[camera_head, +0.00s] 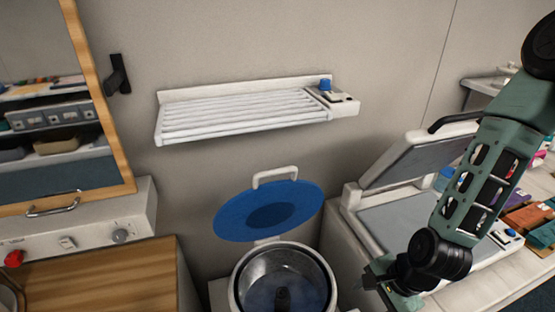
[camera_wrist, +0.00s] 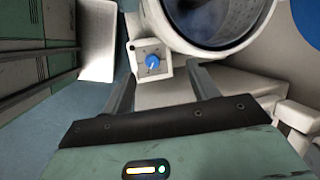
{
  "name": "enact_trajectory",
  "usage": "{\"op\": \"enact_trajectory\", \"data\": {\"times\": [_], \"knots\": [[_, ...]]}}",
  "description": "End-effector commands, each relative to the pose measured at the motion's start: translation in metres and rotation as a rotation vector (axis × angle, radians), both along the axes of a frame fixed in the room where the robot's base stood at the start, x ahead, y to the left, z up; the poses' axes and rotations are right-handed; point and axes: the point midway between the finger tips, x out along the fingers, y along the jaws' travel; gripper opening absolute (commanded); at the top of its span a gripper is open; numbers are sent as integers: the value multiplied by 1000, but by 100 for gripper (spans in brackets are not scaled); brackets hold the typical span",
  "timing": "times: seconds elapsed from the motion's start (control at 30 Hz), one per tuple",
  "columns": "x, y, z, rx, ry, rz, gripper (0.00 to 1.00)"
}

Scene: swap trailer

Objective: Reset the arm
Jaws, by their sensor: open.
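My arm (camera_head: 480,180), green with black joints, reaches down along the right side of the head view. My gripper (camera_wrist: 160,88) shows in the wrist view with its two dark fingers apart and nothing between them. In the head view the gripper is low, right of the round drum and in front of the white press; its fingertips are hard to make out. A blue knob (camera_wrist: 153,62) on a small white box shows beyond the fingertips in the wrist view. I cannot tell whether the fingers touch anything.
A white machine with a metal drum (camera_head: 283,277) and raised blue lid (camera_head: 268,210) stands at bottom centre. A white press with a raised top (camera_head: 420,157) is close to my arm. A slatted wall rack (camera_head: 240,115) and wooden counter (camera_head: 105,278) are left. The upper middle is open.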

Motion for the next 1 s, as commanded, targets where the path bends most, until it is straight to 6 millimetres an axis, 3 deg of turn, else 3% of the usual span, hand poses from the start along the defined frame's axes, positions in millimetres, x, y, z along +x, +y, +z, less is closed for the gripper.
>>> {"op": "enact_trajectory", "data": {"times": [0.27,0.6,0.8,1.0], "knots": [[-12,34,41,-120,-112,657,59],[-66,60,105,-250,-217,1396,59],[-99,60,132,-294,-247,1686,59],[-111,58,142,-307,-253,1787,59]]}}
